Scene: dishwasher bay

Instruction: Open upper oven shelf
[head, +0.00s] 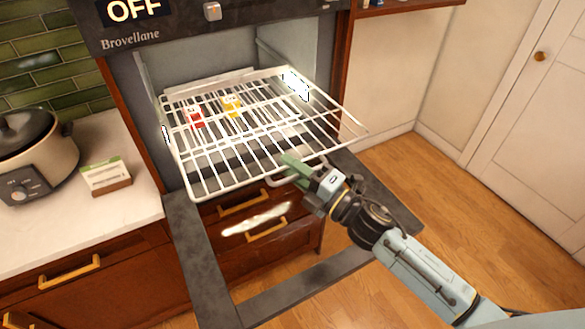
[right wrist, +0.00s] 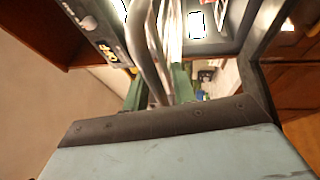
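The upper oven shelf (head: 250,140) is a white wire rack. It is drawn far out of the open oven cavity, over the lowered door. My right gripper (head: 290,165), with green fingers, is at the middle of the rack's front edge, by a wire handle loop. In the right wrist view a pale bar (right wrist: 150,60) of the shelf runs between the green fingers (right wrist: 158,92), which look closed on it. Their exact contact is partly hidden. My left gripper is not in view.
The dark oven door (head: 195,255) hangs open below the rack. A red item (head: 196,117) and a yellow item (head: 232,104) show at the rack. A cooker (head: 35,155) and a small box (head: 106,177) stand on the left counter. Wooden floor is clear at right.

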